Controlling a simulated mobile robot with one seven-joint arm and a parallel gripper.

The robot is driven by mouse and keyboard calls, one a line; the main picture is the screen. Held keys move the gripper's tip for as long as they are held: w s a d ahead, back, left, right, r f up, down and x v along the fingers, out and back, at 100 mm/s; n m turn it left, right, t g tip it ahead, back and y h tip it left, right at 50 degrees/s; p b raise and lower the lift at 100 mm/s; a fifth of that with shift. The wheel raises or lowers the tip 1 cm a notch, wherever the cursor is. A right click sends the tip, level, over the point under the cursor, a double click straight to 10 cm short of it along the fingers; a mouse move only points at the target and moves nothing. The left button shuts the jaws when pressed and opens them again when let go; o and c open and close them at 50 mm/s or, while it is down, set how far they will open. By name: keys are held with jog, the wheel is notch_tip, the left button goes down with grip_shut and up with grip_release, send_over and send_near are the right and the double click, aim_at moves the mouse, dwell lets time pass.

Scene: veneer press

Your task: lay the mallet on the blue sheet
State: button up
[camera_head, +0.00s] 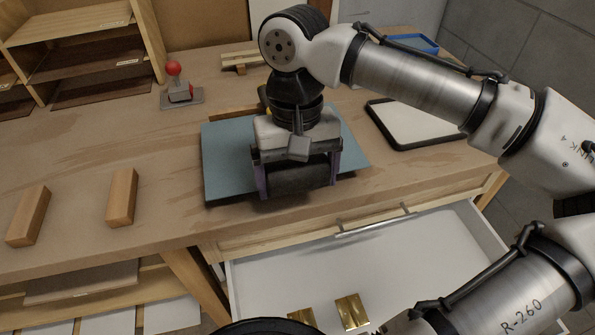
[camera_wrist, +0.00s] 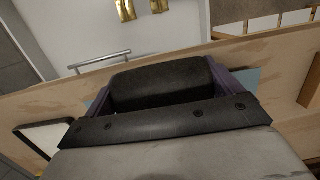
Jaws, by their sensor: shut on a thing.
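My gripper (camera_head: 299,182) has purple fingers and is shut on a thick black block, which looks like the head of the mallet (camera_head: 303,179). In the wrist view the black block (camera_wrist: 160,84) fills the space between the fingers. No handle can be made out for certain. The blue sheet (camera_head: 226,162) lies flat on the bench, and my gripper is over its front part. A sliver of the sheet also shows beside a finger in the wrist view (camera_wrist: 252,79). Whether the block touches the sheet, I cannot tell.
Two wooden blocks (camera_head: 122,197) (camera_head: 29,216) stand at the left. A red-knobbed device (camera_head: 176,82) and a black-rimmed white tray (camera_head: 412,122) are farther back. Below the bench edge, an open drawer (camera_head: 400,258) holds brass pieces (camera_head: 351,311). The bench between blocks and sheet is clear.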

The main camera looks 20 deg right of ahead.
jog(key=shift+f, duration=0.25)
jog(key=o, duration=1.2)
jog(key=shift+c, duration=0.2)
notch_tip(320, 180, up, 13)
jog(key=w, duration=0.1)
jog(key=shift+w, duration=0.3)
jog(key=shift+d, duration=0.1)
